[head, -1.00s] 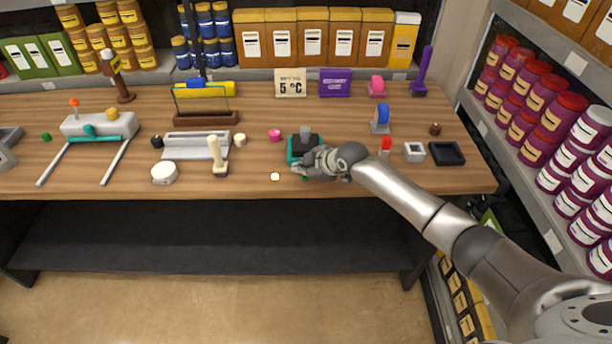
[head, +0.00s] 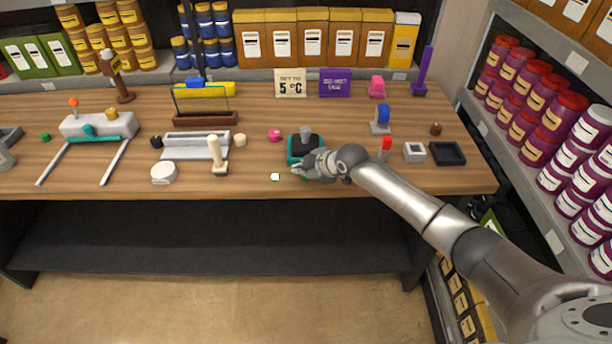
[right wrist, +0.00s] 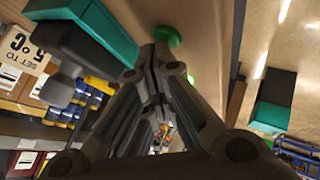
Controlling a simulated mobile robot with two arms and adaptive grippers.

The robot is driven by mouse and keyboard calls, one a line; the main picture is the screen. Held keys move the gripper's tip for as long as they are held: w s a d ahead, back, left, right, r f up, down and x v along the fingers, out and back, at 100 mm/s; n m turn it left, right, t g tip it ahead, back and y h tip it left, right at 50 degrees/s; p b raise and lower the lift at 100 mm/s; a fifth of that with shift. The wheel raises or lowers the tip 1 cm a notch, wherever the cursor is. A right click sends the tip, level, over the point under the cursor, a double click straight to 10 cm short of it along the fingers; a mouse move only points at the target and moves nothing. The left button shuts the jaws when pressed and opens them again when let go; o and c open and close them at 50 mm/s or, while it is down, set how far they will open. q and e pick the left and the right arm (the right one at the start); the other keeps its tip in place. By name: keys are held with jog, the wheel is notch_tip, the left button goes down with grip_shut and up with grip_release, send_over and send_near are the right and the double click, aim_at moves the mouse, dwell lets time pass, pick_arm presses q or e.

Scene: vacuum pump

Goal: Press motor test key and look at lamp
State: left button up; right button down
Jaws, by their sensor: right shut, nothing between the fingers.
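The teal pump block with a dark top and a grey knob (head: 303,143) stands on the wooden table. My right gripper (head: 297,172) is at its front, its fingers shut and empty. In the right wrist view, a round green key (right wrist: 167,37) is right at the fingertips (right wrist: 158,52); they appear to touch it, but contact is not certain. In the head view the gripper mostly hides this key. A small pale spot (head: 275,177), perhaps the lamp, lies left of the fingertips and looks white with a green edge. My left gripper is out of view.
A cream upright handle (head: 216,154) and a white round piece (head: 164,173) stand to the left. A pink knob (head: 274,135) is behind. A red-topped piece (head: 386,148) and a black tray (head: 447,153) are to the right.

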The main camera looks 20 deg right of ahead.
aim_at(303, 179)
jog(key=shift+r+p, duration=0.7)
jog(key=shift+r, duration=0.1)
notch_tip(303, 179, up, 5)
jog(key=p, duration=0.4)
jog(key=shift+f, duration=0.1)
dwell(0.6)
